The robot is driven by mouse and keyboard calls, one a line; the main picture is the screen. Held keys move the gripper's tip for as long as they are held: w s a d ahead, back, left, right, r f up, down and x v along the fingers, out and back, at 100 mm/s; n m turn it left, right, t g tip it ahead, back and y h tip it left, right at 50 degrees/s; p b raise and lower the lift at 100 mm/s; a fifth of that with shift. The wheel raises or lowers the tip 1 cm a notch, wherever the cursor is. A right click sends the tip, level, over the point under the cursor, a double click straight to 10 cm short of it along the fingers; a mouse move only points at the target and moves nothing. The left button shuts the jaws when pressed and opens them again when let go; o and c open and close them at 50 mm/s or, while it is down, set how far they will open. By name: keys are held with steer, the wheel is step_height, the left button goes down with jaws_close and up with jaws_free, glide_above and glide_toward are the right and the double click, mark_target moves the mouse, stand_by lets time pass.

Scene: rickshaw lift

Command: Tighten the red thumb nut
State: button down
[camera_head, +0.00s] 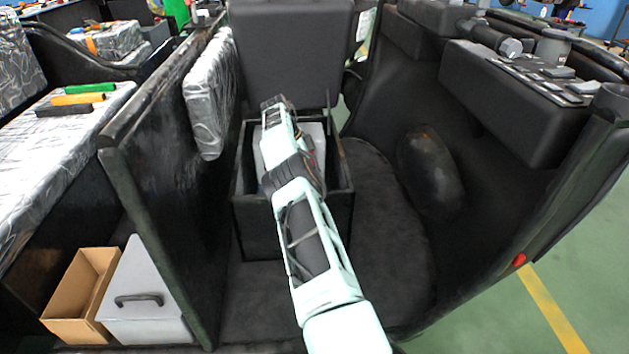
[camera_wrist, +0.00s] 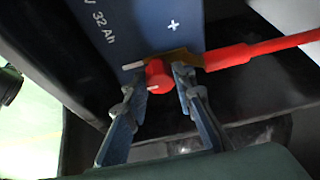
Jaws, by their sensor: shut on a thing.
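The red thumb nut (camera_wrist: 158,75) shows in the wrist view at the edge of a blue battery (camera_wrist: 150,30) marked "32 Ah" and "+". A pale line marks the nut, and another pale mark lies just left of it. My gripper (camera_wrist: 158,78) has one blue-grey finger on each side of the nut and is shut on it. A red cable (camera_wrist: 265,48) runs from the brass-coloured lug (camera_wrist: 185,60) beside the nut to the right. In the head view my arm reaches into the black box; the nut and my gripper's fingertips are hidden there.
The open black box (camera_head: 343,205) has walls close around my arm. A black partition (camera_head: 165,180) with a wrapped panel (camera_head: 210,95) stands left, a dark curved side panel right. An open cardboard box (camera_head: 75,295) and a grey case (camera_head: 145,300) sit lower left.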

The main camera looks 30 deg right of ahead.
steer(key=shift+f, duration=0.1)
steer(key=c, duration=1.6)
jaws_free()
steer(key=shift+n, duration=0.5)
